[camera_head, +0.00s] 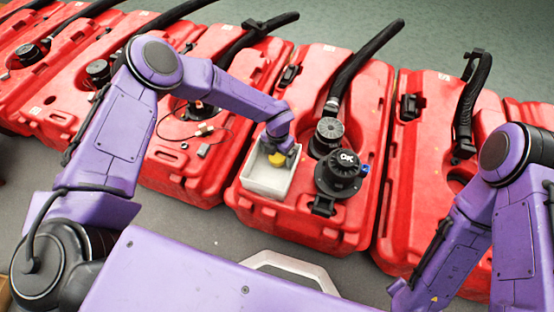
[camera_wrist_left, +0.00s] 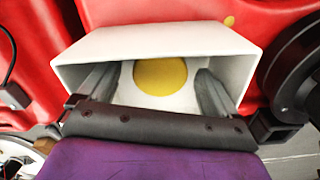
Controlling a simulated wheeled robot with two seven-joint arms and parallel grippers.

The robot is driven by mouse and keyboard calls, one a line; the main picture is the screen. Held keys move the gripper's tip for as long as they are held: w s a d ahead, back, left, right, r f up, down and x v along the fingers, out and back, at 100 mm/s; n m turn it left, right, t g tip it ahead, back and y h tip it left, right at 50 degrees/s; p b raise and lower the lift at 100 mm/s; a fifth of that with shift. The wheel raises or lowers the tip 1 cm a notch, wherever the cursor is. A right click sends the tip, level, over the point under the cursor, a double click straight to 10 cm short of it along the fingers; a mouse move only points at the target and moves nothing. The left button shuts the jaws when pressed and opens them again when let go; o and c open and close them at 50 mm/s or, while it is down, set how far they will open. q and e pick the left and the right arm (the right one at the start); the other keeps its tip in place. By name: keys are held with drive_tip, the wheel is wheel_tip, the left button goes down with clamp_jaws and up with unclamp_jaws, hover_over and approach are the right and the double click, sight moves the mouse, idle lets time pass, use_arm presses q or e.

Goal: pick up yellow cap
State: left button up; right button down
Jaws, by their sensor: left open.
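The yellow cap (camera_head: 277,159) is a small round piece inside a white open box (camera_head: 262,186), which sits on a red tank. In the left wrist view the cap (camera_wrist_left: 160,75) shows as a flat yellow disc on the white inside of the box (camera_wrist_left: 240,50). My left gripper (camera_head: 279,150) reaches down into the box from above. In the left wrist view the grey fingers of the gripper (camera_wrist_left: 157,78) are apart, one on each side of the cap, with a gap to it on both sides. My right gripper is outside the views.
Several red tanks stand in a row. On the box's tank, a black motor with a round cover (camera_head: 345,172) and a black hose (camera_head: 360,65) rise to the box's right. A thin black cable (camera_head: 185,138) lies on the tank to the left. Grey floor shows in front.

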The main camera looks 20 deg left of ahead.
use_arm(q)
drive_tip(key=c, duration=1.1)
drive_tip(key=shift+r, duration=0.1)
